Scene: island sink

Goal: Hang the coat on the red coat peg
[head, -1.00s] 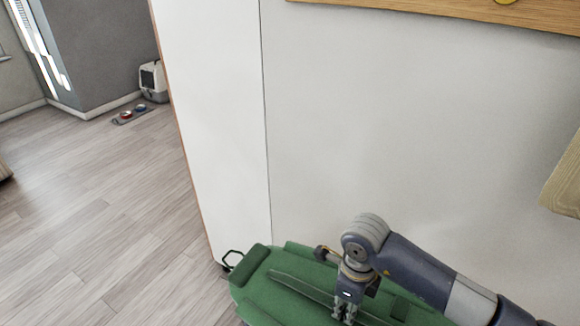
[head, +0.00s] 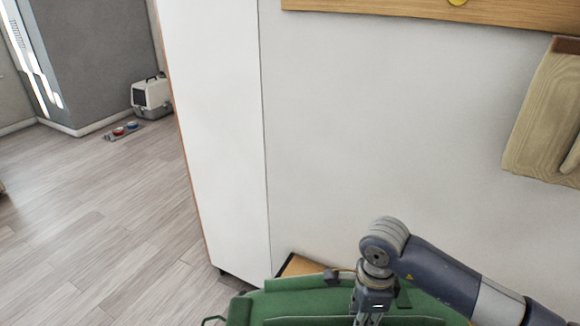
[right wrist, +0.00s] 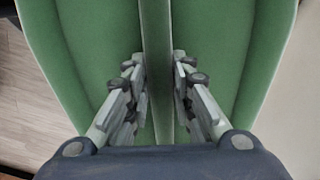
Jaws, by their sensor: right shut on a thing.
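The green coat (head: 300,303) is at the bottom of the head view, cut off by the lower edge. A small dark hook-like loop (head: 213,320) shows at its left end. My right gripper (head: 366,316) is shut on the coat. In the right wrist view the coat (right wrist: 215,40) fills most of the picture, and the right gripper's fingers (right wrist: 160,95) pinch a raised fold of it. A wooden peg board (head: 400,10) runs along the wall at the top, with part of a yellow peg (head: 457,2). No red peg is in view. My left gripper is not in view.
A beige item (head: 540,115) hangs on the wall at the right. A wooden surface (head: 298,266) shows behind the coat. A tall white panel (head: 215,120) stands at left. Open floor (head: 90,200) lies beyond it, with a pet carrier (head: 152,97) and bowls (head: 125,130).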

